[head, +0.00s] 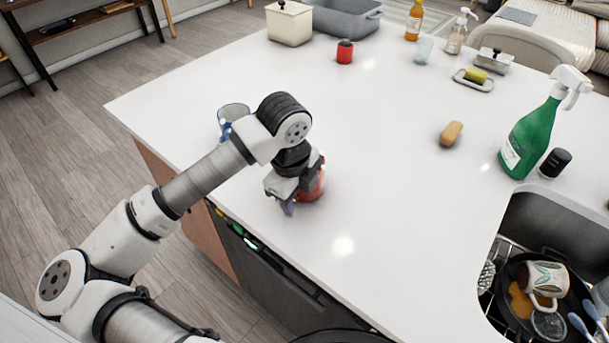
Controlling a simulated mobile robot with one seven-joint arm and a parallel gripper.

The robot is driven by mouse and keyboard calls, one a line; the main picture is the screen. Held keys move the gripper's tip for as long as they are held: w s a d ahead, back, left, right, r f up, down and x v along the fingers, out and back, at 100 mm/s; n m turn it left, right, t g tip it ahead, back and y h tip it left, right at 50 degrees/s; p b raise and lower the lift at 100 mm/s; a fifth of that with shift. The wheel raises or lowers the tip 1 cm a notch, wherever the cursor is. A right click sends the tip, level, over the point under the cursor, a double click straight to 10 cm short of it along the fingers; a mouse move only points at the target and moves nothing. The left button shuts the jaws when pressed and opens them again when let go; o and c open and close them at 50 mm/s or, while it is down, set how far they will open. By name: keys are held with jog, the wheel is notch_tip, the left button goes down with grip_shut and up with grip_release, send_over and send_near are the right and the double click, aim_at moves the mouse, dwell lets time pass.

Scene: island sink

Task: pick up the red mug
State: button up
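The red mug (314,188) stands on the white island top near its left front edge. My gripper and wrist hide much of it, and its handle cannot be made out. My gripper (288,206) points down in front of the mug, overlapping its left side in the head view. The fingers are small and partly hidden, so I cannot tell whether they are open or shut, or whether they touch the mug.
A blue and white cup (233,114) stands behind my forearm near the left edge. A red jar (345,53), a brown sponge-like block (451,133) and a green spray bottle (529,138) stand farther off. The sink (545,215) holds dishes. The middle counter is clear.

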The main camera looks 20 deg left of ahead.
jog(key=c, duration=0.8)
